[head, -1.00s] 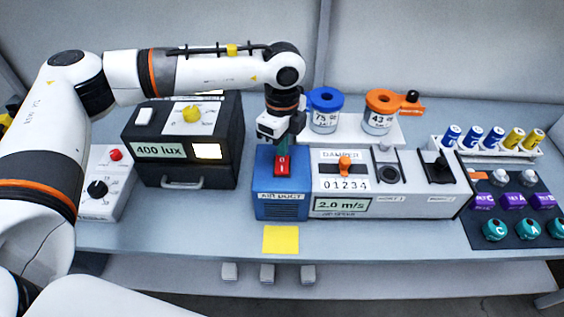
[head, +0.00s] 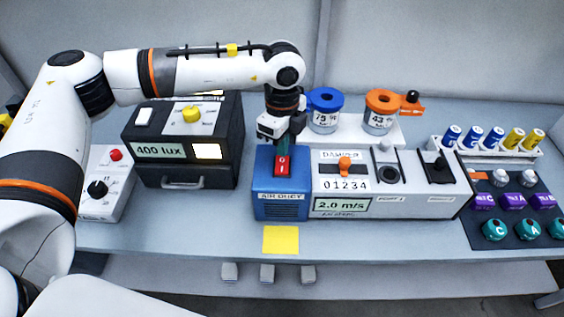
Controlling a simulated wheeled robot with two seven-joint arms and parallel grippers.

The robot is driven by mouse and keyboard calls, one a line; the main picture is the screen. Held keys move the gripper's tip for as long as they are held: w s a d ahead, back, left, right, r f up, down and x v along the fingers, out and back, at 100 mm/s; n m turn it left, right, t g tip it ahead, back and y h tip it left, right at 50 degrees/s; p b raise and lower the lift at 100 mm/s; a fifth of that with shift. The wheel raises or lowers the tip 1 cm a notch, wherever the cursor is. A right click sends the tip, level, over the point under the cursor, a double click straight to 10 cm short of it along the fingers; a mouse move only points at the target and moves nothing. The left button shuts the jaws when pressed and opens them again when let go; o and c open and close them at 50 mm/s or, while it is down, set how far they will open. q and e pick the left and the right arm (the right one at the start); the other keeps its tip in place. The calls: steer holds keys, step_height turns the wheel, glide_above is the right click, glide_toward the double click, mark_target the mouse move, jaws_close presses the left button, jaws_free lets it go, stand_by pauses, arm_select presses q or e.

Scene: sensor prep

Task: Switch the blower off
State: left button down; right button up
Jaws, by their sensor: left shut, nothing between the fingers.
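The blower is a blue box labelled AIR DUCT (head: 281,197), standing at the middle of the bench. A red rocker switch (head: 282,168) with white marks sits on its top. My left gripper (head: 283,150) is shut and empty, pointing down at the far end of the rocker. Its fingertips are at or just above the switch; I cannot tell whether they touch it. The display (head: 341,204) beside the blower reads 2.0 m/s. My right gripper is not in view.
A grey unit with an orange damper slider (head: 345,166) adjoins the blower on the right. A black 400 lux box (head: 184,150) stands to the left. Blue (head: 325,109) and orange-lidded (head: 382,110) jars stand behind. A yellow note (head: 281,239) lies in front.

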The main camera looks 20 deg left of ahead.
mark_target(282, 159)
arm_select(q)
steer(key=shift+f+b, duration=0.9)
steer(key=shift+f, duration=0.1)
stand_by(0.7)
steer(key=shift+r, duration=0.2)
steer(key=shift+r+p, duration=1.55)
steer(key=shift+r, duration=1.85)
steer(key=shift+f, duration=0.1)
